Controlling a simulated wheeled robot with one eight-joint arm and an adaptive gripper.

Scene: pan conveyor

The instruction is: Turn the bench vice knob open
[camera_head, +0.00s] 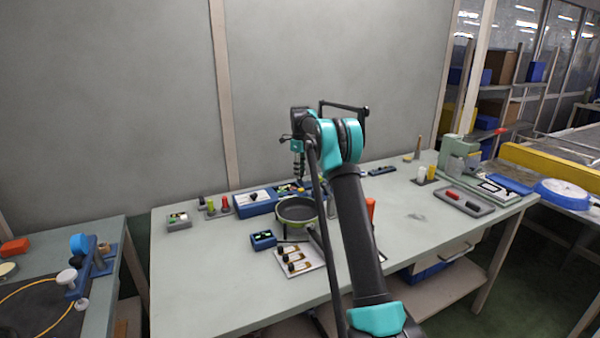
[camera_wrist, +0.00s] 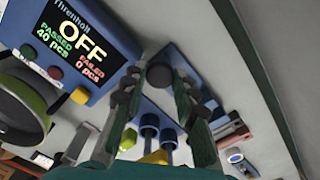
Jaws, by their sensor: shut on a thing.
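A dark round knob (camera_wrist: 159,75) sits on a blue body (camera_wrist: 181,62), which I take to be the bench vice, in the wrist view. My gripper (camera_wrist: 162,88) is shut on this knob, a finger on either side of it. Two dark blue cylinders and a yellow piece (camera_wrist: 155,157) show between the fingers, nearer the wrist. In the head view my gripper (camera_head: 299,180) points down at the back of the middle bench, above blue parts behind the pan. The knob cannot be made out there, and the arm hides part of that area.
A green-rimmed pan (camera_head: 297,212) stands just in front of my gripper. A blue box with a screen (camera_wrist: 80,42) reading OFF is beside the knob. A small blue box (camera_head: 263,240) and a board with bottles (camera_head: 299,261) lie nearer the front. The bench's left front (camera_head: 200,285) is clear.

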